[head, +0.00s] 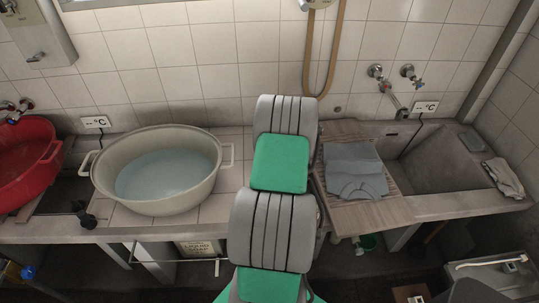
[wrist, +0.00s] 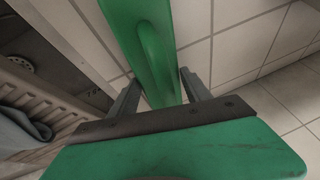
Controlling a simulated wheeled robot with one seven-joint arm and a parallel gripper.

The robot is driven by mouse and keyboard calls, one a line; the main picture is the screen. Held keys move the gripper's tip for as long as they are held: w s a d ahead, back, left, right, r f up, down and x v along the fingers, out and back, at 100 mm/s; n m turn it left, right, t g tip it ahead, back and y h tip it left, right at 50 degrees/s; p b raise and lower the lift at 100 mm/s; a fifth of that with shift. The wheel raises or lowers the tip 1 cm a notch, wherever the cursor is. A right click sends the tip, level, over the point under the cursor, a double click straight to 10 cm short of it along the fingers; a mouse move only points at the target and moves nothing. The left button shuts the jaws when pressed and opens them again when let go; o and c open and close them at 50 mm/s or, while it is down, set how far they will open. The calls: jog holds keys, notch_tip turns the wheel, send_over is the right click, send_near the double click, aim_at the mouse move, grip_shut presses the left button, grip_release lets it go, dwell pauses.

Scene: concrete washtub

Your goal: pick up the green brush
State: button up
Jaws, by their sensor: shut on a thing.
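The green brush (wrist: 150,45) shows in the wrist view as a long green body with a raised, rounded handle, running up out of the top edge. My gripper (wrist: 158,80) has one finger on each side of it and is shut on it. The brush's bristles are not visible. In the head view my arm covers the middle of the counter, and both the gripper and the brush are hidden behind it.
Left of my arm stands a white tub (head: 110,193) of water, with a red basin (head: 32,165) beyond. To the right lie a wooden ridged board (head: 390,212) with a folded grey cloth (head: 355,170), then a concrete sink (head: 440,175). A tiled wall closes the back.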

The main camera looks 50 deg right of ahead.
jog(key=c, duration=0.7)
jog(key=shift+o, duration=0.2)
jog(key=shift+r, duration=0.1)
jog(key=shift+r, duration=0.3)
notch_tip(320, 180, up, 3)
jog(key=shift+s+a+f+b, duration=0.1)
jog(key=shift+b, duration=0.7)
jog(key=a+r, duration=0.1)
jog(key=s+a+r, duration=0.1)
jog(key=r, duration=0.1)
jog(key=s+a+r+b, duration=0.1)
jog(key=r, duration=0.1)
jog(key=shift+s, duration=0.25)
jog(key=s+a+r+b, duration=0.1)
jog(key=s+a+r, duration=0.3)
jog(key=s+a, duration=0.2)
jog(key=shift+a+r, duration=0.25)
jog(key=shift+a, duration=0.7)
